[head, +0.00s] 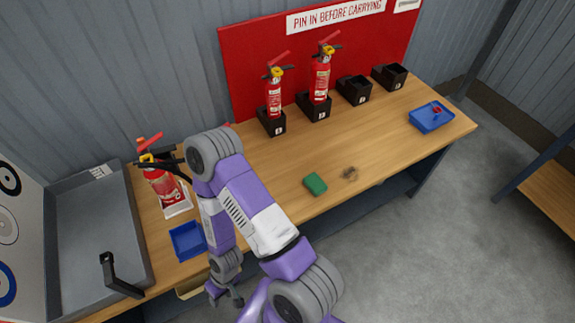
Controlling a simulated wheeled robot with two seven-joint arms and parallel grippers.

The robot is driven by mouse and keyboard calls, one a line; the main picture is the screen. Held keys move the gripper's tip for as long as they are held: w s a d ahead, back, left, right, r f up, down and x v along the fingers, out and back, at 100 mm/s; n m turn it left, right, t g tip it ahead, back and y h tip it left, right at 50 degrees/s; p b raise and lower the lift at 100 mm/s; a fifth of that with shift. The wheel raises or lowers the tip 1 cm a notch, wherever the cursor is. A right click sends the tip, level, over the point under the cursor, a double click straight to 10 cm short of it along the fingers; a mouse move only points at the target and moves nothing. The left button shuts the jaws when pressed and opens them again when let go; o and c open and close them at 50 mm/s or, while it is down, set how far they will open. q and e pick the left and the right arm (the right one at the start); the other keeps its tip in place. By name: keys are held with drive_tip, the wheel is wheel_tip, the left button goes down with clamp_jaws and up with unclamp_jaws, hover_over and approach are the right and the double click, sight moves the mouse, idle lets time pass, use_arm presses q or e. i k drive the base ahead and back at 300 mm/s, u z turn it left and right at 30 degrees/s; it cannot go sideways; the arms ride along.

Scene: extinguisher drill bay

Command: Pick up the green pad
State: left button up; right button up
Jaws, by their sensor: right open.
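The green pad (315,184) lies flat on the wooden bench (370,140), near its front edge and in the middle of the view. Nothing touches it. My right gripper (226,298) hangs low at the bench's front edge, to the left of and nearer than the pad, well apart from it. Its fingers look small, open and empty. My purple and white right arm rises over the bench to the left of the pad and hides part of the bench top. My left gripper does not show.
A brown smudge (350,173) lies right of the pad. Two extinguishers (274,97) (320,82) stand in black holders at the back; another extinguisher (163,181) stands left. A blue tray (188,240) is near the gripper, another tray (419,123) far right. A grey basin (95,220) is left.

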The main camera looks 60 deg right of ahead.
sight(314, 182)
drive_tip(key=z, duration=1.85)
drive_tip(key=k, duration=1.3)
drive_tip(key=z, duration=0.25)
drive_tip(key=i, duration=0.7)
drive_tip(key=z, duration=0.7)
drive_tip(key=i, duration=1.4)
drive_tip(key=u, duration=0.1)
